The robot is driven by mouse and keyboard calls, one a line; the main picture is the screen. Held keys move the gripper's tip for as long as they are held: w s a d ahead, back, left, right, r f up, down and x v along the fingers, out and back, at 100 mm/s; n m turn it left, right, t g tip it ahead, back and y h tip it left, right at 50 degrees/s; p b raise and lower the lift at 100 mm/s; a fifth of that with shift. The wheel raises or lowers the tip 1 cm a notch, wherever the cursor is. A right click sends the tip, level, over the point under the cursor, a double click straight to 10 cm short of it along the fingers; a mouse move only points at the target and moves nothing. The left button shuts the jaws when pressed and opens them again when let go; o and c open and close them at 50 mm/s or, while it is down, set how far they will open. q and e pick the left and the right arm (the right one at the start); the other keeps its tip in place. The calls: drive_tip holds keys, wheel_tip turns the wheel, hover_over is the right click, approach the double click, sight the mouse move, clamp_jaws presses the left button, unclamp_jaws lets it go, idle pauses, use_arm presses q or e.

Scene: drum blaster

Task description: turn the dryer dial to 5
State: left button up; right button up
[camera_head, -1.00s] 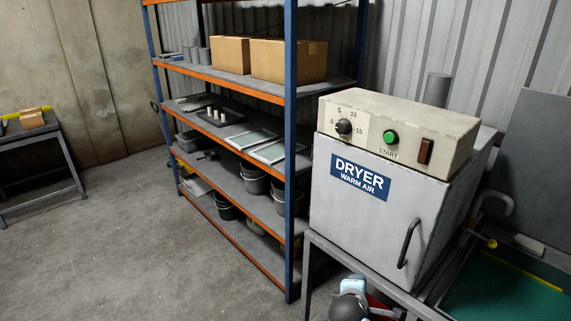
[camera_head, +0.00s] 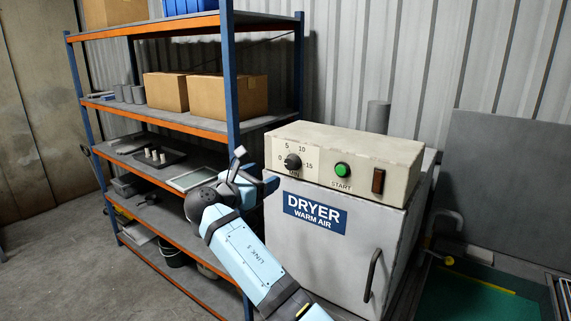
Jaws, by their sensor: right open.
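The dryer (camera_head: 330,255) is a pale grey box with a blue label reading "DRYER WARM AIR". Its cream control panel (camera_head: 360,150) sits on top. The dial (camera_head: 293,161) is a small black knob at the panel's left end, with marks 0, 5, 10 and 15 around it. Its pointer is too small to read surely. My right gripper (camera_head: 254,172) is open and empty, just left of the panel and dial, apart from the dial in the picture. My arm hides part of the dryer's lower left edge. My left gripper is not in view.
A green START button (camera_head: 342,170) and a brown switch (camera_head: 378,181) are right of the dial. The door handle (camera_head: 371,275) sticks out in front. A blue and orange shelf rack (camera_head: 232,90) with cardboard boxes (camera_head: 228,95) stands close behind my right arm.

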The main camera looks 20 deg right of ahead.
sight(289, 165)
drive_tip(key=p+x, duration=0.1)
drive_tip(key=x, duration=0.8)
drive_tip(key=shift+w+d+p, duration=0.25)
drive_tip(key=shift+d+p, duration=0.05)
drive_tip(key=shift+p, duration=0.05)
drive_tip(key=shift+c, duration=0.5)
drive_tip(key=c, duration=0.8)
